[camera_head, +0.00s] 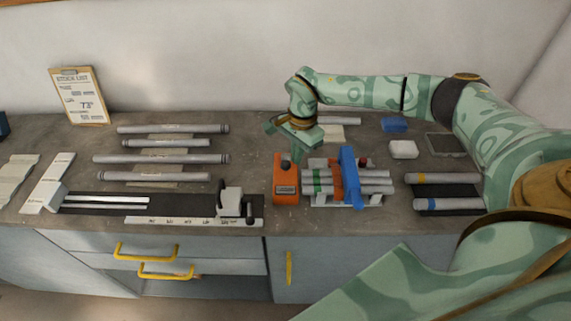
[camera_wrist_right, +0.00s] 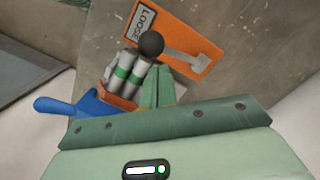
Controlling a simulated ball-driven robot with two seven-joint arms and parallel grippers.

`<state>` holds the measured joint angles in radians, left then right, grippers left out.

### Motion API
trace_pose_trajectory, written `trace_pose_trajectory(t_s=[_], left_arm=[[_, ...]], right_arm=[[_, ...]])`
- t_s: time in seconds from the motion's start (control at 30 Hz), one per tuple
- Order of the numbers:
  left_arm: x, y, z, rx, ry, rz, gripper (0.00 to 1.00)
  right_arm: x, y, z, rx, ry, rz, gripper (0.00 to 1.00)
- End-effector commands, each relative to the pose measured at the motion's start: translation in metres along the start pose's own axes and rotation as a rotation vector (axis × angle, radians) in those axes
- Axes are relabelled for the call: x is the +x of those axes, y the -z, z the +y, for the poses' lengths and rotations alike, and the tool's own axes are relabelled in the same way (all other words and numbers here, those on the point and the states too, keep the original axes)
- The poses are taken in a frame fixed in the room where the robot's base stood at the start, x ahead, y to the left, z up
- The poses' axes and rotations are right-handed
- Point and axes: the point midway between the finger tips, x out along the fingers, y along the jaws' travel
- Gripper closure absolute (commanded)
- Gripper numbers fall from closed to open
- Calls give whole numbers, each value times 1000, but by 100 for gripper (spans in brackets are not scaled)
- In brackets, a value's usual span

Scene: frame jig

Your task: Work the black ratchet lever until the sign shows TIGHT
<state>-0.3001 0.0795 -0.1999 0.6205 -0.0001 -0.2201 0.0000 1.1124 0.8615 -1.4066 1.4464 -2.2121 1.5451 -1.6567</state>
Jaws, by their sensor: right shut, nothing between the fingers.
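An orange ratchet block (camera_head: 286,190) stands at the middle of the bench beside a bundle of tubes (camera_head: 325,188). It also shows in the right wrist view (camera_wrist_right: 195,30), where its sign (camera_wrist_right: 139,22) reads LOOSE. The black round knob of the lever (camera_wrist_right: 151,44) stands over the block; in the head view the knob (camera_head: 285,164) is small and dark. My right gripper (camera_head: 290,130) is above and behind the block. Its green fingers (camera_wrist_right: 156,88) are shut and empty, pointing toward the knob, with no clear contact. My left gripper is not in view.
A blue clamp (camera_head: 350,180) crosses the tube bundle just right of the block. A black fixture (camera_head: 248,207) with a grey block (camera_head: 230,202) is on the left. Several grey tubes lie behind it. A white box (camera_head: 403,149) stands right of the bundle.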

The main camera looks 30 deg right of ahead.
Motion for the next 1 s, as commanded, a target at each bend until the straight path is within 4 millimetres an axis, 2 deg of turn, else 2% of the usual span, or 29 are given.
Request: trace_pose_trajectory(t_s=[0.17, 0.4, 0.6, 0.8, 1.0], left_arm=[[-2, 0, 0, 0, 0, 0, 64], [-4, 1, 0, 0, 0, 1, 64], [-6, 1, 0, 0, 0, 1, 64], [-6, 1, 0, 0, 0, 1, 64], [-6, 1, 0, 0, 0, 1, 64]], right_arm=[[-33, 1, -1, 0, 6, 2, 100], [-93, 1, -1, 0, 5, 2, 100], [-133, 1, 0, 0, 4, 0, 100], [-153, 1, 0, 0, 2, 0, 100], [-156, 1, 0, 0, 0, 0, 100]])
